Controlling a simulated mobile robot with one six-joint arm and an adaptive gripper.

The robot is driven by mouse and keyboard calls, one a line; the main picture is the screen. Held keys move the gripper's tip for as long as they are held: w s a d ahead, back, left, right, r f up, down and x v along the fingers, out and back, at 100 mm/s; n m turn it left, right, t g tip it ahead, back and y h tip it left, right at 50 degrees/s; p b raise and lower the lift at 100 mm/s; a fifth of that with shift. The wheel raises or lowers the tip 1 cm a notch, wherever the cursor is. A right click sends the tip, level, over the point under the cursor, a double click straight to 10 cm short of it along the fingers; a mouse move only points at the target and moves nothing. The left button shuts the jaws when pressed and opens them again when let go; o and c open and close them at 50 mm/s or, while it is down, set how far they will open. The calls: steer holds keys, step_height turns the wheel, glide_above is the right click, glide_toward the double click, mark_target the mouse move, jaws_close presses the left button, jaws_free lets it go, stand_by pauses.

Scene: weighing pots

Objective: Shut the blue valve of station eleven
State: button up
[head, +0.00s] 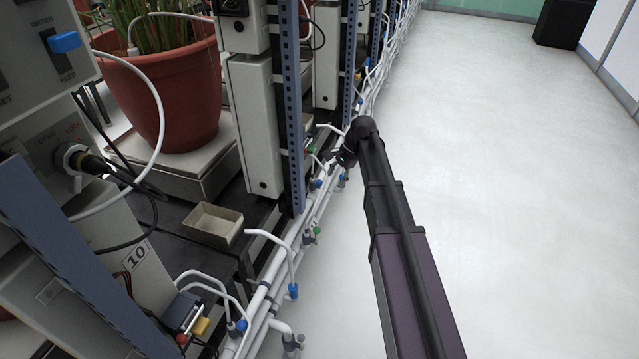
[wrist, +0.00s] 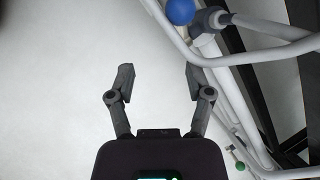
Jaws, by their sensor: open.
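In the wrist view my gripper (wrist: 160,80) is open and empty, with pale floor between its two fingers. A round blue valve knob (wrist: 180,11) lies beyond the fingertips, slightly right of centre and partly cut by the top edge. It sits by a grey fitting on white pipes, apart from the fingers. In the head view my gripper (head: 342,156) is small and dark beside the pipe run, largely hidden by my arm. A blue valve (head: 317,184) shows just below and left of it. No label for station eleven is readable.
White pipes (head: 262,298) run along the rack, with several blue and green valves; a green knob (wrist: 240,166) is right of my gripper. A blue rack post (head: 293,110) stands close left. A station labelled 10 (head: 136,257) is at lower left. The floor (head: 510,150) is clear.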

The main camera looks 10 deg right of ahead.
mark_target(320, 181)
steer(key=a, duration=0.3)
steer(key=s+a, duration=0.1)
steer(key=a, duration=0.1)
steer(key=shift+a+f+b, duration=0.25)
steer(key=shift+f+b, duration=0.3)
jaws_close()
